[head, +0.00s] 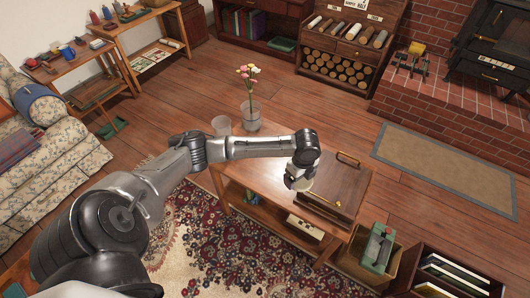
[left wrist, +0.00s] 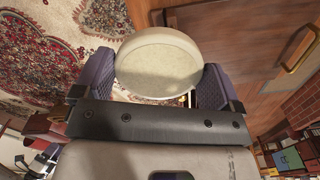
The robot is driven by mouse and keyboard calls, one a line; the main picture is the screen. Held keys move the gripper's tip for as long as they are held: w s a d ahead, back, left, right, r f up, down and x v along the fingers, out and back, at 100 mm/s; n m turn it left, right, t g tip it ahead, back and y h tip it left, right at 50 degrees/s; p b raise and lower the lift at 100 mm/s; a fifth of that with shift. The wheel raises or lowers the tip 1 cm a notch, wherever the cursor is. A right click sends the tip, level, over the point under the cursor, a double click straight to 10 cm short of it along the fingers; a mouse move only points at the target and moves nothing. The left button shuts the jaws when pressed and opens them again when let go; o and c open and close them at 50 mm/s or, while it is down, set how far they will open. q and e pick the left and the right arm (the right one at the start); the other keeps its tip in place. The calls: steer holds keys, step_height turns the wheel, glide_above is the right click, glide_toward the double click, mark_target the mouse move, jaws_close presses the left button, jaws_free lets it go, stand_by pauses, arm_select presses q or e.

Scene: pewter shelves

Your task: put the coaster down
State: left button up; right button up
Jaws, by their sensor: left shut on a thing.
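A round, pale cream coaster (left wrist: 158,62) sits between the two dark fingers of my left gripper (left wrist: 155,78) in the left wrist view, and the fingers are shut on it. In the head view, my left gripper (head: 299,178) is over the right part of the wooden coffee table (head: 262,172), beside a wooden tray or box with brass handles (head: 340,186). The coaster is largely hidden there by the gripper and wrist. I cannot tell whether it touches the tabletop. My right gripper is not in view.
A glass vase with flowers (head: 250,118) and a clear glass (head: 221,126) stand at the table's far left. The tabletop between them and my gripper looks clear, partly covered by my arm. A crate with a green object (head: 378,248) stands on the floor at the right.

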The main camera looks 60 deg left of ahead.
arm_select(q)
steer(key=s+a+f+m, duration=0.2)
steer(key=a+f, duration=0.1)
steer(key=a, duration=0.1)
steer(key=b, duration=0.4)
glide_above(273, 171)
step_height(273, 171, down, 7)
steer(key=shift+r, duration=0.2)
steer(key=shift+d+f+b, duration=0.1)
steer(key=shift+f+b, duration=0.45)
steer(key=shift+f, duration=1.5)
steer(key=shift+f, duration=0.1)
steer(key=o, duration=0.5)
steer(key=shift+o, duration=0.6)
